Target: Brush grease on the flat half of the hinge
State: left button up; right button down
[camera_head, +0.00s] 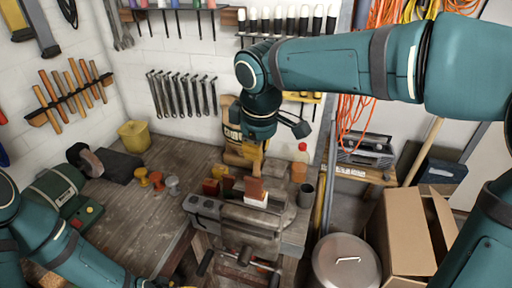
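My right gripper (258,138) hangs pointing down above the workbench and appears shut on the upper end of a brush. The brush (256,188) has a yellowish handle, a reddish-brown lower part and a pale tip. It is upright, with its tip over or at the top of the grey vise (235,217); I cannot tell whether it touches anything. The hinge cannot be made out clearly around the vise jaws. My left arm shows at the lower left, and its gripper is out of view.
The wooden bench (125,215) holds several small knobs (156,180), a yellow bin (134,136), a green machine (62,190) and a dark cup (305,195). A cardboard box (402,235) and a lidded metal can (346,265) stand right of the bench. Wrenches (181,93) hang behind.

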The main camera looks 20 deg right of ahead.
jog(key=shift+s+d+f, duration=0.1)
jog(key=shift+s+d, duration=0.2)
jog(key=shift+d, duration=0.15)
jog(key=shift+w+a, duration=0.1)
jog(key=shift+a, duration=0.05)
jog(key=shift+w+a+p, duration=0.3)
jog(key=shift+w+a, duration=0.05)
jog(key=shift+a, duration=0.15)
jog(key=shift+r, duration=0.2)
notch_tip(320, 180, up, 3)
jog(key=p, duration=0.2)
jog(key=shift+p, duration=0.35)
notch_tip(320, 180, up, 2)
jog(key=shift+r+p, duration=0.15)
jog(key=shift+p, duration=0.55)
jog(key=shift+r, duration=1.3)
